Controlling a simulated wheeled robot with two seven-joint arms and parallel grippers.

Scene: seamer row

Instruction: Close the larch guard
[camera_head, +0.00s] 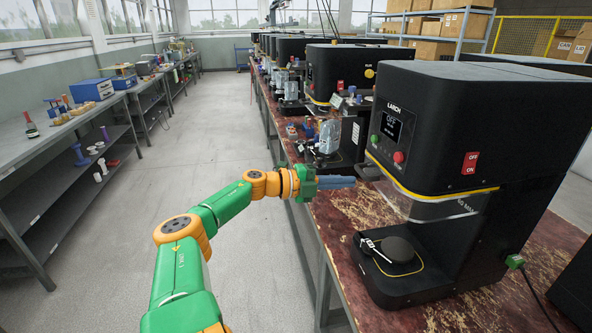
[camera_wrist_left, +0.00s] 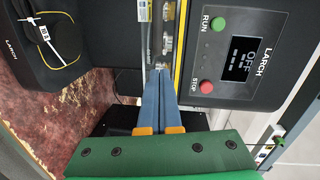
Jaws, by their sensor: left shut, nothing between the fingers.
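The Larch machine (camera_head: 455,125) is a large black seamer at the right of the head view, with a LARCH label and dark screen. Its clear guard (camera_head: 432,209) hangs under a yellow line, with open space between it and the base. A dark handle-like piece (camera_head: 369,173) sticks out at the guard's front. My left gripper (camera_head: 354,182) is shut and empty, its blue-grey fingertips close to that piece. In the left wrist view the shut fingers (camera_wrist_left: 158,74) point at the guard's edge, beside the control panel (camera_wrist_left: 241,55). I cannot tell whether they touch. My right gripper is not in view.
The black base (camera_head: 405,287) carries a round pad (camera_head: 398,249) and a white-tagged item. Green and red buttons sit beside the screen, which reads OFF in the wrist view. More machines (camera_head: 340,68) line the worn red bench. The aisle floor (camera_head: 200,130) is clear.

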